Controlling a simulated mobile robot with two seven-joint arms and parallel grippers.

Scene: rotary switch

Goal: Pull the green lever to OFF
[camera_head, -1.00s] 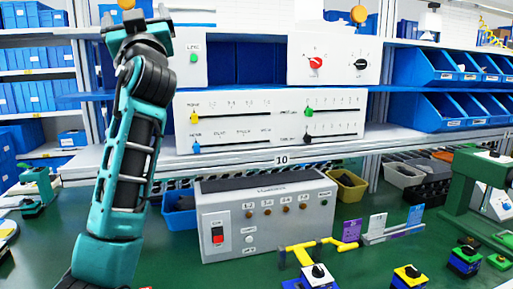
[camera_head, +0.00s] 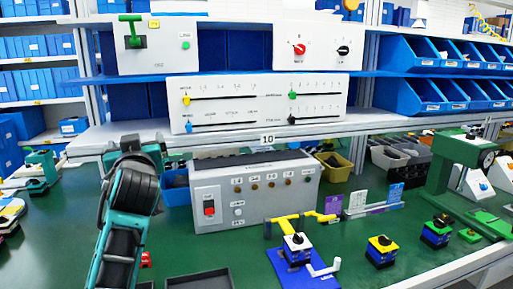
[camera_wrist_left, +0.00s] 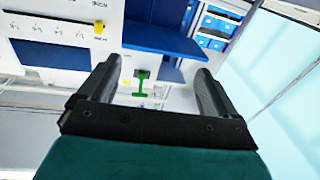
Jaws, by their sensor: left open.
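The green lever (camera_head: 131,31) is a T-shaped handle on a white panel (camera_head: 158,55) on the upper shelf, at upper left in the head view. Its crossbar stands above its dark slot. It also shows in the left wrist view (camera_wrist_left: 141,82), in the gap between the fingers and beyond them. My left gripper (camera_wrist_left: 157,72) is open and empty. In the head view its wrist end is low, below the lever and in front of the lower shelf edge; its fingertips are hard to make out there. My right gripper is in neither view.
A slider panel (camera_head: 258,103) sits on the shelf below the lever panel. A knob panel (camera_head: 319,45) stands to its right. A grey control box (camera_head: 255,190) stands on the green bench (camera_head: 352,236). Blue bins (camera_head: 436,99) line the right side.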

